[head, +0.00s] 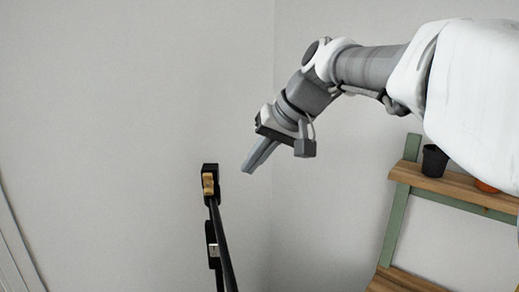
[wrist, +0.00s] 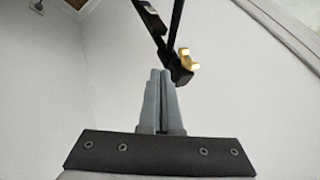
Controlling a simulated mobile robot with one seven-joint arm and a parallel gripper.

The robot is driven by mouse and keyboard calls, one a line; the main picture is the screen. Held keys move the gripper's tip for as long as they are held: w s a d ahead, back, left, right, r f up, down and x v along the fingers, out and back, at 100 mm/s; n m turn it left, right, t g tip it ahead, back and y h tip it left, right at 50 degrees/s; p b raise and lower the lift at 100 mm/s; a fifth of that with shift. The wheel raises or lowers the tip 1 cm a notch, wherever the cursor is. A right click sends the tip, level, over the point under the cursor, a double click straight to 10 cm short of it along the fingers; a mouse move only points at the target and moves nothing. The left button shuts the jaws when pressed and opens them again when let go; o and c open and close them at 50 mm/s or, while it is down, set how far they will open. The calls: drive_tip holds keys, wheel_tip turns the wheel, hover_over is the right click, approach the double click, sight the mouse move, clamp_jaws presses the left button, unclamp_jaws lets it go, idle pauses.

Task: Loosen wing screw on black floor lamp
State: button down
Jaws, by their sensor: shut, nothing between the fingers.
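The black floor lamp (head: 221,240) shows in the head view as a thin black pole rising from the bottom edge, left of centre. A brass-coloured wing screw (head: 208,184) sits on the black joint block at the pole's top. My gripper (head: 249,168) is shut and empty, up and to the right of the screw, with a gap between them. In the wrist view, the closed fingers (wrist: 159,74) point toward the lamp joint. There the wing screw (wrist: 187,59) appears just beyond the fingertips and slightly right. Contact cannot be made out. The lamp's base is out of view.
A green-framed shelf (head: 440,184) with wooden boards stands at the right, holding a dark pot (head: 434,161) and part of an orange one. Plain pale walls meet in a corner behind the lamp. The space left of the lamp is clear.

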sight(214, 187)
drive_tip(key=shift+w+a+f+p, duration=0.15)
drive_tip(key=shift+a+f, duration=0.3)
drive_tip(key=shift+a, duration=0.5)
drive_tip(key=shift+w+a+f+p, duration=0.15)
drive_tip(key=shift+a+f, duration=0.3)
drive_tip(key=shift+a, duration=0.5)
drive_tip(key=shift+w+a+f, duration=0.2)
drive_tip(key=shift+a+f, duration=0.25)
drive_tip(key=shift+a, duration=0.5)
drive_tip(key=shift+r+p, duration=0.2)
drive_tip(key=shift+p, duration=0.4)
